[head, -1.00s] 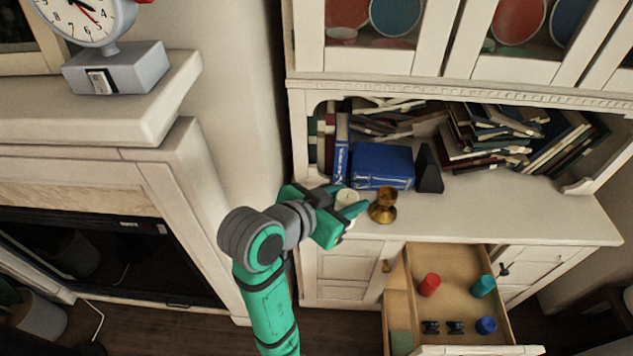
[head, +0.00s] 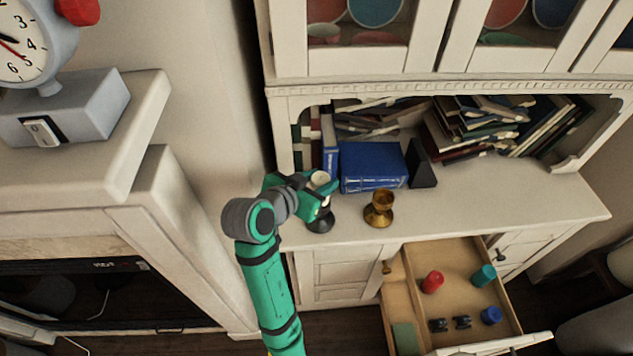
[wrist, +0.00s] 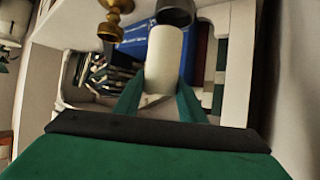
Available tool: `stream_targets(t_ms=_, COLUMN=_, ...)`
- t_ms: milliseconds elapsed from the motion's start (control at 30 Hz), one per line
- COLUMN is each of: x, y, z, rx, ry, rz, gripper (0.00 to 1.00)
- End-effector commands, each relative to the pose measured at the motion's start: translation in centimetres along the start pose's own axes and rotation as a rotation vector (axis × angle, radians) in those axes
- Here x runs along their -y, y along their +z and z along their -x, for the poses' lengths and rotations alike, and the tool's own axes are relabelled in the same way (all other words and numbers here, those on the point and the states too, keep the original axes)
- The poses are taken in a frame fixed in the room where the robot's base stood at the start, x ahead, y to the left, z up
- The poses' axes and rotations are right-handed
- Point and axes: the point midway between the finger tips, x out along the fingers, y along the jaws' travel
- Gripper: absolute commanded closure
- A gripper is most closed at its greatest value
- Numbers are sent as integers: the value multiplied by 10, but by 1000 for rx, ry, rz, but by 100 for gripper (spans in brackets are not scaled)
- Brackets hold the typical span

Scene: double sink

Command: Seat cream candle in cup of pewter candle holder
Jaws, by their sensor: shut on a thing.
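The cream candle (wrist: 163,62) is upright between my gripper's fingers; its top (head: 320,178) shows in the head view. My gripper (head: 322,190) is shut on it above the cabinet counter. The dark grey pewter candle holder (head: 321,221) stands on the counter directly below the candle. In the wrist view the holder's cup (wrist: 175,12) meets or overlaps the candle's lower end. I cannot tell whether that end is inside the cup or just above it. My gripper partly hides the holder's upper part in the head view.
A brass candle holder (head: 379,207) stands close on the right. Blue books (head: 372,167) and a black bookend (head: 421,168) are behind. An open drawer (head: 455,285) with several small items juts out below. The counter's right part is clear.

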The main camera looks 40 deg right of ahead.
Motion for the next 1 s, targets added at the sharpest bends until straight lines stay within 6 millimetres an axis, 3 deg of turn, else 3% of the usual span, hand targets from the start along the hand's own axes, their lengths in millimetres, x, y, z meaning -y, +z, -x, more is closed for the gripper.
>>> stream_targets(t_ms=267, x=1, y=10, z=-14, rx=0, ry=4, rz=-1, gripper=88)
stream_targets(t_ms=433, x=3, y=29, z=-25, rx=2, ry=1, rz=4, gripper=88)
stream_targets(t_ms=567, x=5, y=42, z=-31, rx=5, ry=-2, rz=5, gripper=100)
stream_targets(t_ms=733, x=3, y=44, z=-34, rx=10, ry=2, rz=4, gripper=100)
stream_targets(t_ms=767, x=3, y=44, z=-34, rx=11, ry=3, rz=4, gripper=61)
stream_targets(t_ms=833, x=2, y=44, z=-34, rx=11, ry=4, rz=3, gripper=44)
stream_targets(t_ms=1000, x=4, y=42, z=-32, rx=6, ry=1, rz=3, gripper=44)
